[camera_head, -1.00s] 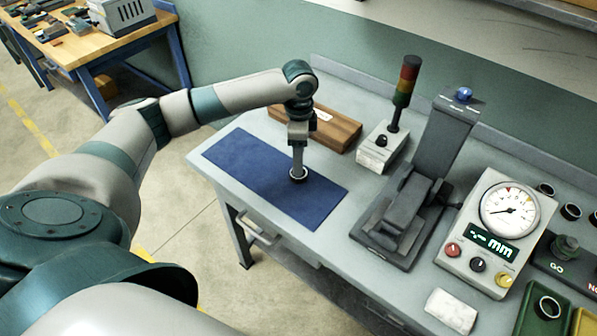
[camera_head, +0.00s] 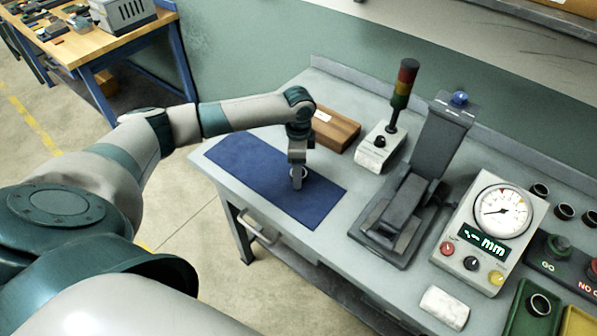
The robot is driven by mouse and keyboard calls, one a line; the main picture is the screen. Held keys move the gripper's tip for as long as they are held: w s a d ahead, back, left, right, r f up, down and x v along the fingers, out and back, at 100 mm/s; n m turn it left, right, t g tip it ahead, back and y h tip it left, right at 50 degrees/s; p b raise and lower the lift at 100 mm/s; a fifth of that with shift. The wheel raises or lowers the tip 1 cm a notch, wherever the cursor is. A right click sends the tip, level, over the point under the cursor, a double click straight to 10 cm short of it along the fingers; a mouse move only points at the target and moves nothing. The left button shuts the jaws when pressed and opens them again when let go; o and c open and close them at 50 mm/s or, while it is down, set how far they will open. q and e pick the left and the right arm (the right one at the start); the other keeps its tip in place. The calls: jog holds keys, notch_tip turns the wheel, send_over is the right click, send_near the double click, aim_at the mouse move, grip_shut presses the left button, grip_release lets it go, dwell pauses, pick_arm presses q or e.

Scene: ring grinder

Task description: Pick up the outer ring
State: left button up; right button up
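A small metallic outer ring (camera_head: 305,172) is at the blue mat (camera_head: 245,165) on the bench. My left gripper (camera_head: 297,184) points down over the mat, and its finger partly covers the ring. The fingers are seen edge-on, so I cannot tell whether they are open or shut. I also cannot tell whether the finger is inside the ring or just in front of it, or whether the ring touches the mat. My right gripper is not in view.
A wooden block (camera_head: 335,130) and a signal-light box (camera_head: 379,146) stand behind the mat. A dark grey fixture (camera_head: 400,215) and a dial gauge (camera_head: 490,230) stand to the right. Another ring (camera_head: 541,304) lies in a green tray (camera_head: 518,318). The mat is otherwise clear.

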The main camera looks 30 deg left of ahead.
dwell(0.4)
pick_arm(q)
jog(key=c, duration=1.2)
jog(key=shift+w+r+b, duration=0.1)
jog(key=shift+r+b, duration=0.3)
jog(key=r, duration=0.1)
jog(key=r+b, duration=0.2)
jog(key=shift+d, duration=0.25)
jog(key=w+d+r+b, duration=0.2)
jog(key=d+r, duration=0.5)
jog(key=d, duration=0.4)
jog(key=shift+b, duration=0.9)
jog(key=shift+s, duration=0.1)
